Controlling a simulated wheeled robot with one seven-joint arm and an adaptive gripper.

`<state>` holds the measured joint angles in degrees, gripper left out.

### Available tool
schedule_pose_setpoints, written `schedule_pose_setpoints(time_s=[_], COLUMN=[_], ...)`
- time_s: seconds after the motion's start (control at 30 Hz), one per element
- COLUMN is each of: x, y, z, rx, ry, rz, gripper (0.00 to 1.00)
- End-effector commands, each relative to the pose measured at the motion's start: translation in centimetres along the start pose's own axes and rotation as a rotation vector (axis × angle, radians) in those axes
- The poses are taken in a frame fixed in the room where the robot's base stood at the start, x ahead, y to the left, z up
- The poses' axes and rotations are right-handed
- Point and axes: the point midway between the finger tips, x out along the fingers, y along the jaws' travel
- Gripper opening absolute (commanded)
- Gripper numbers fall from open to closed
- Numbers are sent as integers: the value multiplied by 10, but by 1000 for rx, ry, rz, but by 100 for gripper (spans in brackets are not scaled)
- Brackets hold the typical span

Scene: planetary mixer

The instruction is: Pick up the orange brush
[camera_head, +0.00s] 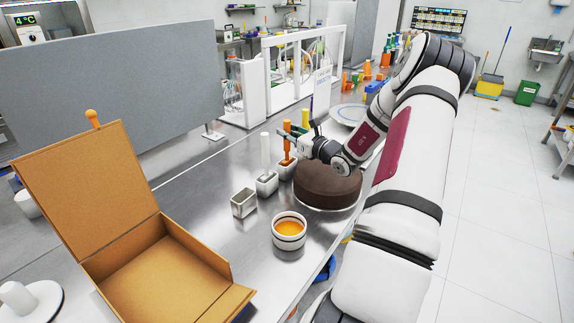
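The orange brush (287,147) stands upright, its lower end in a small metal holder (287,173) beside the brown cake. My gripper (287,134) reaches in from the right at the height of the brush handle. Its fingertips are at the handle and overlap it in the picture. The fingers are small here, and I cannot tell whether they are closed on the handle or only around it.
A white brush (265,150) stands in a holder just left, and a yellow brush (305,118) is behind. The cake (325,188), a bowl of orange liquid (290,229), an empty metal holder (243,204) and an open cardboard box (165,275) are nearby.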

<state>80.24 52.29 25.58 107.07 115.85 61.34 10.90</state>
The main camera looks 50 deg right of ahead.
Motion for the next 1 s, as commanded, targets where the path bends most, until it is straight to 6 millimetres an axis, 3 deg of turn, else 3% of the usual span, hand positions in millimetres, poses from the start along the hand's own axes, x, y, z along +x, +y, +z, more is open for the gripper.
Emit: schedule_pose_setpoints(time_s=[0.33,0.73,1.0], x=[0,0,0], y=[0,0,0], z=[8,79,100], rx=[-3,-6,-1], ry=[-1,-1,0], rz=[0,0,0], gripper=[0,0,0])
